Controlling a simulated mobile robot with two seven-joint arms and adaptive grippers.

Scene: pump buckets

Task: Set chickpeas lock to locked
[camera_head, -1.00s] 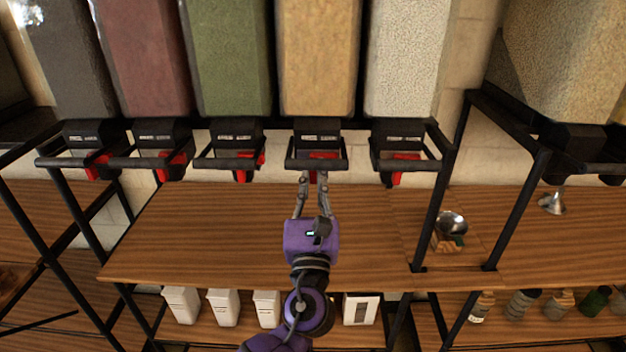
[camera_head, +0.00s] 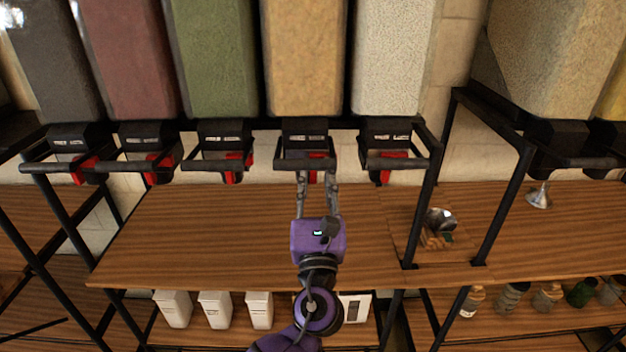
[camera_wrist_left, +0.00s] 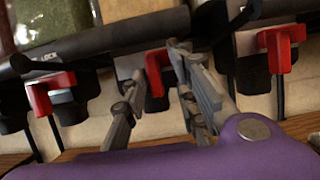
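The tan-filled dispenser (camera_head: 305,65) hangs in the row at the top of the head view; I take it for the chickpeas, but its label is too small to read. Its red lock (camera_head: 314,177) sits below its black outlet. My left gripper (camera_head: 317,181) is just below that outlet, its two fingers apart with the red lock between them. In the left wrist view the fingers (camera_wrist_left: 160,85) are spread, and a red lever (camera_wrist_left: 155,78) shows between and beyond them. I cannot tell if either finger touches it. My right gripper is not in view.
Neighbouring dispensers, green (camera_head: 212,60) and whitish (camera_head: 392,60), have their own red locks close by. A black rail (camera_head: 250,124) runs along the row. The wooden shelf (camera_head: 190,235) below is mostly clear.

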